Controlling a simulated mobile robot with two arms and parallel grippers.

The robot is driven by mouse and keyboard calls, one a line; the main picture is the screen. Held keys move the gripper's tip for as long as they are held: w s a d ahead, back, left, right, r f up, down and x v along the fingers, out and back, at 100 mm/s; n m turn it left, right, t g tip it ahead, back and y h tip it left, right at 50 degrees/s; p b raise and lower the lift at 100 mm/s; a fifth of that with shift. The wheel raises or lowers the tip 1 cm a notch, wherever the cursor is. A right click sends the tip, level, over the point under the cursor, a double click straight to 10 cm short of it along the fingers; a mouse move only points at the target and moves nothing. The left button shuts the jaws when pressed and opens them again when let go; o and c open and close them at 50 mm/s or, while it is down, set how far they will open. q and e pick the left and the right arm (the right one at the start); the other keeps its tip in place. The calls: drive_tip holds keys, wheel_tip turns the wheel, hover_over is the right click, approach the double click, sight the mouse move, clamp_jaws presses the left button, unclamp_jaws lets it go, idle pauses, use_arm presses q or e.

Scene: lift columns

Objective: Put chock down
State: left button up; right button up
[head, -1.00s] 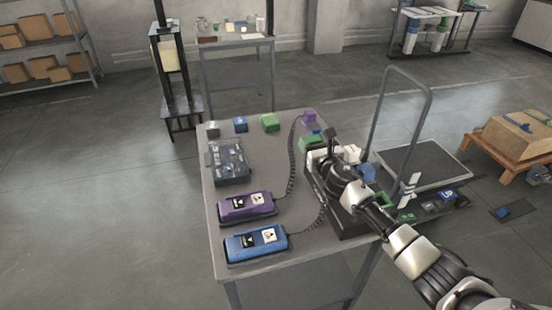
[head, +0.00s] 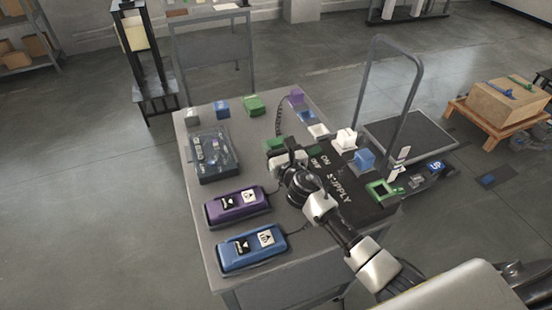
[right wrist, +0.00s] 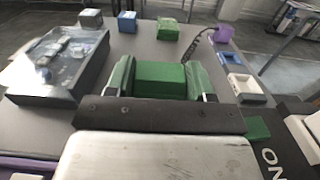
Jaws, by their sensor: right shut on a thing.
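My right gripper (head: 279,153) is over the grey table, left of the dark supply box. In the right wrist view the right gripper (right wrist: 160,92) is shut on a green block, the chock (right wrist: 160,76), which sits between its two fingers. In the head view the green chock (head: 273,145) is partly hidden by the gripper. I cannot tell whether its underside touches the tabletop. My left gripper is not in view.
The grey table (head: 235,188) holds a clear-lidded box (head: 214,158), a purple device (head: 237,206) and a blue device (head: 251,248). Grey, blue (head: 222,109), green (head: 253,104) and purple blocks line its far edge. The dark supply box (head: 352,192) stands right.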

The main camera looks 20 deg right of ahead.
drive_tip(key=shift+s+a+f+b, duration=0.25)
drive_tip(key=shift+s+f+b, duration=0.1)
drive_tip(key=shift+f, duration=0.25)
wheel_tip(320, 180, down, 3)
drive_tip(key=shift+r+b, duration=0.1)
drive_tip(key=shift+b, duration=0.7)
drive_tip(key=shift+f, duration=0.25)
drive_tip(key=shift+r, duration=0.1)
drive_tip(key=o, duration=1.1)
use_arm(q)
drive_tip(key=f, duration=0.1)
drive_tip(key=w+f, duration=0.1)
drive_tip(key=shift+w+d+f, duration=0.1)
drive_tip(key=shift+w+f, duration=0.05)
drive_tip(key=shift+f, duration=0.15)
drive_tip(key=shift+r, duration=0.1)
